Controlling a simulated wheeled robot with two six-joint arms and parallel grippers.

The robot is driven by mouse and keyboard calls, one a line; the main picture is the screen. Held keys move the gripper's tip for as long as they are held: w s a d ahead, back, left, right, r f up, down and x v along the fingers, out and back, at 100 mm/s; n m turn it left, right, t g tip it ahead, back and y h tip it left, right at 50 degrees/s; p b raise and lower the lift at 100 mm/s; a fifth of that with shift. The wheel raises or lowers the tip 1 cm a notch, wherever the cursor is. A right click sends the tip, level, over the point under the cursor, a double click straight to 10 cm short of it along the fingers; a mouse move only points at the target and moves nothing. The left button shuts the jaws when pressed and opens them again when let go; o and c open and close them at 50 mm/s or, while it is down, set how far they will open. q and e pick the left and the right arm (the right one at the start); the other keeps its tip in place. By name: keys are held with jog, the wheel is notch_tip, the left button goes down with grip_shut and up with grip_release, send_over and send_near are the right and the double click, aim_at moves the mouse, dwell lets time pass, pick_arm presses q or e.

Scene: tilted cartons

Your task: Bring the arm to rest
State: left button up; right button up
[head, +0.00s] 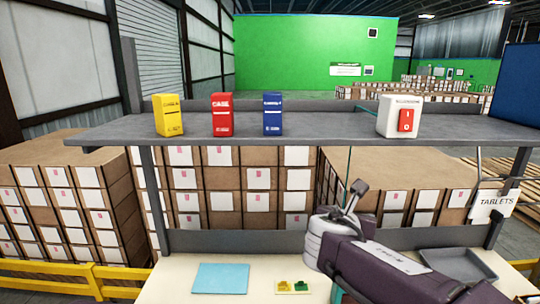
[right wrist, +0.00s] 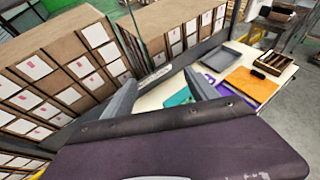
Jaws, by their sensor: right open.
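My right arm comes in from the lower right of the head view, over the table (head: 155,290). Its gripper (head: 355,194) is raised above the table, below the front edge of the shelf (head: 300,146). In the right wrist view the two grey fingers of this gripper (right wrist: 160,97) stand wide apart with nothing between them. A yellow carton (head: 169,115), a red carton (head: 222,114) and a blue carton (head: 272,114) stand upright on the shelf, apart from each other. My left gripper is not in view.
A white switch box (head: 387,118) with a red rocker stands on the shelf. A blue mat (head: 220,279), a small yellow-and-green piece (head: 293,287) and a grey tray (head: 460,266) lie on the table. The right wrist view also shows an orange board (right wrist: 251,84) and a wooden box (right wrist: 272,62).

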jog(key=s+d+f+m+g+y+b, duration=0.1)
jog(key=s+d+f+m+g, duration=0.2)
jog(key=f, duration=0.7)
jog(key=s+d+f+m+g+y+b, duration=0.1)
jog(key=s+f+m+g+b, duration=0.15)
jog(key=s+f+m, duration=0.55)
jog(key=s+d+f+m+g+b, duration=0.15)
jog(key=f+g, duration=0.25)
jog(key=f, duration=0.8)
pick_arm(q)
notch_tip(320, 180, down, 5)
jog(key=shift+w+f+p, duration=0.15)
jog(key=shift+p, duration=0.3)
pick_arm(e)
jog(key=s+a+f+m+g+y, duration=0.1)
jog(key=s+a+f+m+y, duration=0.3)
jog(key=m, duration=1.4)
jog(key=s+a+f, duration=0.2)
jog(key=s, duration=0.1)
jog(key=shift+s+a+f+y, duration=0.2)
jog(key=shift+s+f+y, duration=0.1)
jog(key=shift+f, duration=0.1)
